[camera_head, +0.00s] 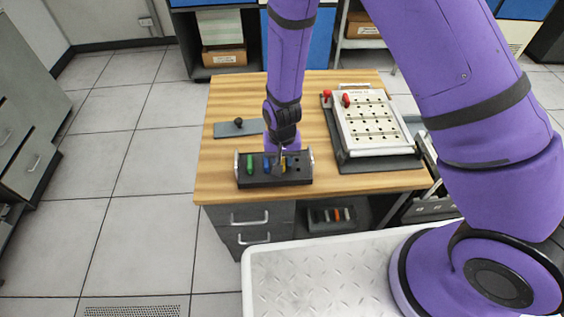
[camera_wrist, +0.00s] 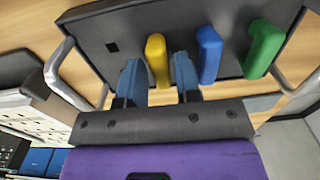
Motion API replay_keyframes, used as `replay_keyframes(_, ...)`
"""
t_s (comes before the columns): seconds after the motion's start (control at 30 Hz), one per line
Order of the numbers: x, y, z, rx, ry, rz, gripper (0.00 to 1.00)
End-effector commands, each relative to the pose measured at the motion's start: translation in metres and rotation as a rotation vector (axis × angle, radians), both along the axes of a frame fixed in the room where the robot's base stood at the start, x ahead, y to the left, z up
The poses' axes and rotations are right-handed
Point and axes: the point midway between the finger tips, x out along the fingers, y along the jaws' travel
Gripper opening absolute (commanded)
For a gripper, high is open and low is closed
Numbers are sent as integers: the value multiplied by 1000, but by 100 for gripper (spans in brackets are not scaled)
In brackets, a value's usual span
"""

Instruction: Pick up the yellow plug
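The yellow plug (camera_wrist: 157,60) stands in the black plug holder (camera_wrist: 105,62). In the wrist view its near end lies between the two blue-grey fingers of my gripper (camera_wrist: 160,80). The fingers are open, with a visible gap on at least the right side of the plug; whether the left finger touches it I cannot tell. In the head view my gripper (camera_head: 282,160) is over the holder (camera_head: 274,181), and the yellow plug (camera_head: 284,167) is mostly hidden behind it. The blue plug (camera_wrist: 208,54) stands just right of the right finger, with the green plug (camera_wrist: 263,48) beyond it.
The holder has metal handles at both ends and sits near the front edge of the wooden table (camera_head: 225,178). A grey plate with a black knob (camera_head: 238,127) lies behind left.

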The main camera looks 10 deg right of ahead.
Motion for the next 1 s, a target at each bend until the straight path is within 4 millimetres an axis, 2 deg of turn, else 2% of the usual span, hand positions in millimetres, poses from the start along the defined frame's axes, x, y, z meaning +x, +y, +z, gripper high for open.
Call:
replay_keyframes(0.13,0,0,-11,0,0,0,31)
replay_keyframes(0.4,0,0,-12,1,-1,0,31)
replay_keyframes(0.53,0,0,-12,1,-1,0,1)
replay_keyframes(1.0,0,0,-6,1,-2,1,0)
